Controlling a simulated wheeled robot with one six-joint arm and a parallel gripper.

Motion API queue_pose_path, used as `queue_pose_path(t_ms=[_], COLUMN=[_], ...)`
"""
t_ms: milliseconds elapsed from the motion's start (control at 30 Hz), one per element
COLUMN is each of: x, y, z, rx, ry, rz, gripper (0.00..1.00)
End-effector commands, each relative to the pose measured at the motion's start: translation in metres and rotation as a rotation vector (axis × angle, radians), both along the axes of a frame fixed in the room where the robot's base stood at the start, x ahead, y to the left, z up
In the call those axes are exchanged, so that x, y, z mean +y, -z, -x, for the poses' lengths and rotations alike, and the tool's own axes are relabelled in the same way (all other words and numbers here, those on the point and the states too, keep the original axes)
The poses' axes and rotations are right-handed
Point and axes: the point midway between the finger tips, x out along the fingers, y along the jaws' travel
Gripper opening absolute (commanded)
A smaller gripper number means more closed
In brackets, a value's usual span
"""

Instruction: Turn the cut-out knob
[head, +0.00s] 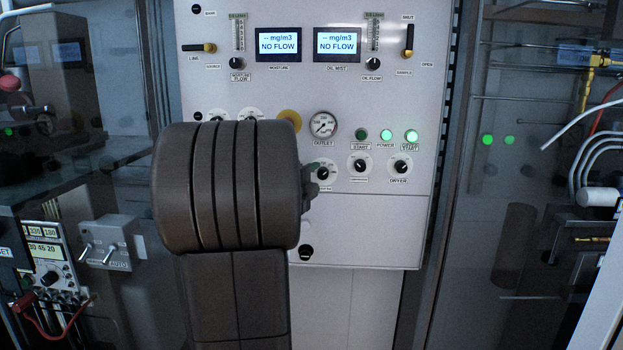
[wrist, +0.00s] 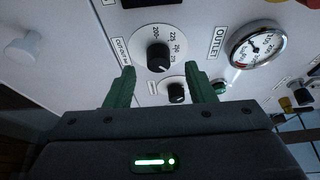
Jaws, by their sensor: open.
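The likely cut-out knob (wrist: 160,57) is a black round knob with a pale pointer on a white dial marked from about 200 to 275. In the head view this knob (head: 323,173) sits below the outlet gauge, partly covered by my gripper. My gripper (wrist: 160,82) is open and empty. Its two green fingers point at the panel, with the dial between and just beyond their tips. Nothing shows it touching the knob. In the head view my gripper (head: 311,185) shows only as green finger parts beside my dark wrist.
The compressor knob (head: 360,165) and dryer knob (head: 400,166) sit close to the right. The outlet gauge (head: 323,125) and green lamps (head: 387,135) are above. A yellow button (head: 290,119) is partly hidden by my arm. The lower panel (head: 370,230) is mostly bare.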

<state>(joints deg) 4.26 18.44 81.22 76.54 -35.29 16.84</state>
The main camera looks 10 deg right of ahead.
Motion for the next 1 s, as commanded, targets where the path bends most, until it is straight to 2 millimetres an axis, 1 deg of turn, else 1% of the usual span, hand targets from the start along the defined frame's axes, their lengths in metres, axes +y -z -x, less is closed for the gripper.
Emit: queue_pose_path(t_ms=[33, 100, 300, 400, 500, 667, 1000], x=[0.008, 0.018, 0.047, 0.057, 0.065, 0.071, 0.078], y=[0.001, 0.001, 0.0, 0.0, 0.0, 0.0, 0.003], z=[0.01, 0.023, 0.056, 0.069, 0.078, 0.083, 0.075], rx=[-0.003, -0.003, -0.002, -0.003, -0.002, 0.0, 0.007], ry=[-0.003, -0.004, -0.004, -0.004, -0.003, -0.002, -0.001], rz=[0.0, 0.001, 0.002, 0.001, 0.003, 0.002, 0.009], gripper=[0.49, 0.49, 0.49, 0.49, 0.49, 0.49, 0.49])
